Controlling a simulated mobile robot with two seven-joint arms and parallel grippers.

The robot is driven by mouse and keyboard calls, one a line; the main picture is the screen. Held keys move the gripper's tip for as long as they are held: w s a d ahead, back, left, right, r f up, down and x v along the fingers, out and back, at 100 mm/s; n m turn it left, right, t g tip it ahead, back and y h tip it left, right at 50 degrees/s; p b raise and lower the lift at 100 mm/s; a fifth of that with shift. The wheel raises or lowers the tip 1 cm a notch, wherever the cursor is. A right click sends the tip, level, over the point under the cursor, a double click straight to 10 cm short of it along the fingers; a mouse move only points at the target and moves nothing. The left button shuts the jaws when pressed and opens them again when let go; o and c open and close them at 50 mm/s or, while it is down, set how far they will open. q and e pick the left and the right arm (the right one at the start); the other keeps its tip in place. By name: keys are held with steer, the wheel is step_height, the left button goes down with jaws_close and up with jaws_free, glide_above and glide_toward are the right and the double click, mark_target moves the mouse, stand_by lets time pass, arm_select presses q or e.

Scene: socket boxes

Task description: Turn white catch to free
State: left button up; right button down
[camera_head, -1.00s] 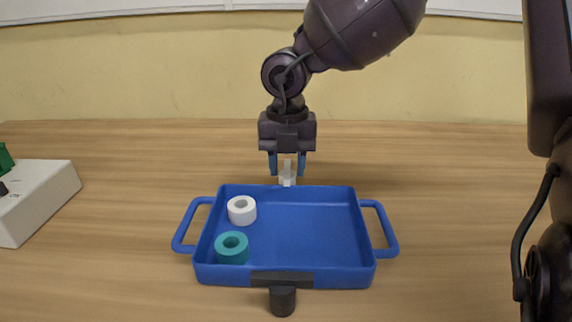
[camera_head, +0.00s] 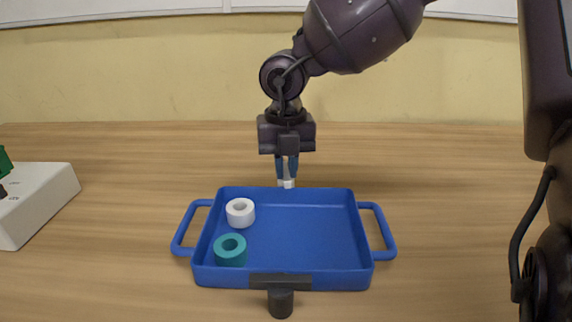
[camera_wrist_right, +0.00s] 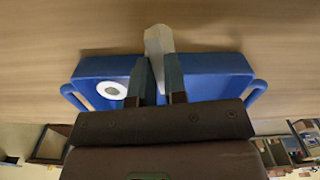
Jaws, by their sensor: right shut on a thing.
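The white catch (camera_head: 287,184) is at the middle of the far wall of the blue tray (camera_head: 304,279). My right gripper (camera_head: 287,176) comes down from above at that wall, with its blue fingertips close together and shut on the white catch. In the right wrist view, the catch (camera_wrist_right: 158,45) shows as a pale piece between and beyond the two fingers (camera_wrist_right: 158,82). The fingers hide part of it. A black catch (camera_head: 281,297) is at the middle of the tray's near wall. My left gripper is not in view.
Inside the tray, a white ring (camera_head: 240,212) and a teal ring (camera_head: 230,250) lie at the left. The tray has a handle on each side. A white box (camera_head: 38,203) with a green part stands at the far left. The table right of the tray is clear.

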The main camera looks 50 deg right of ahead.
steer(key=n, duration=1.2)
steer(key=shift+n, duration=2.1)
steer(key=c, duration=1.2)
jaws_free()
steer(key=shift+o, duration=0.2)
